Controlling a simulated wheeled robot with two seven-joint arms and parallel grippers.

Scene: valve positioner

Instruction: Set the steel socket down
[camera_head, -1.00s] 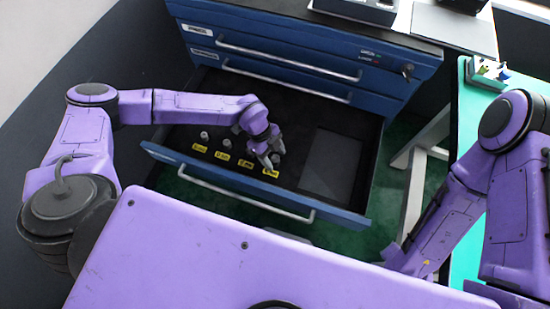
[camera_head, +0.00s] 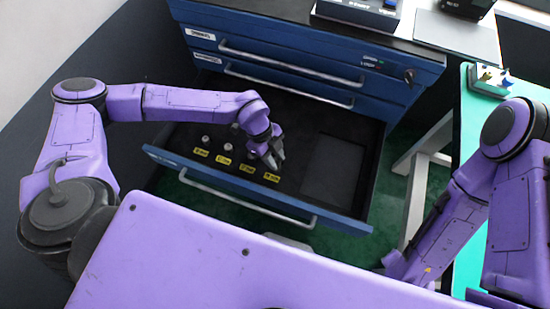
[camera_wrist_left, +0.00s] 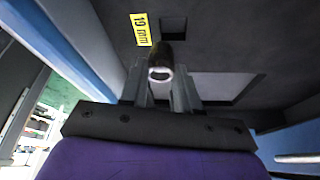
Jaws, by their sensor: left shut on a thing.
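The steel socket (camera_wrist_left: 161,70) is a small hollow cylinder, its open end facing the camera in the left wrist view. My left gripper (camera_wrist_left: 160,88) is shut on it, one finger on each side. In the head view this gripper (camera_head: 273,158) is inside the open blue drawer, near the last yellow label (camera_head: 271,177); the held socket is hard to make out there. In the left wrist view a label reading 19 mm (camera_wrist_left: 142,29) lies beside an empty square recess (camera_wrist_left: 174,30) in the dark drawer floor. My right gripper is not visible.
Other small sockets (camera_head: 206,139) stand in the drawer behind yellow labels. A flat rectangular recess (camera_head: 334,168) lies right of my gripper. The drawer's front wall (camera_head: 232,190) is on the near side. A teal bench (camera_head: 462,125) stands at the right.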

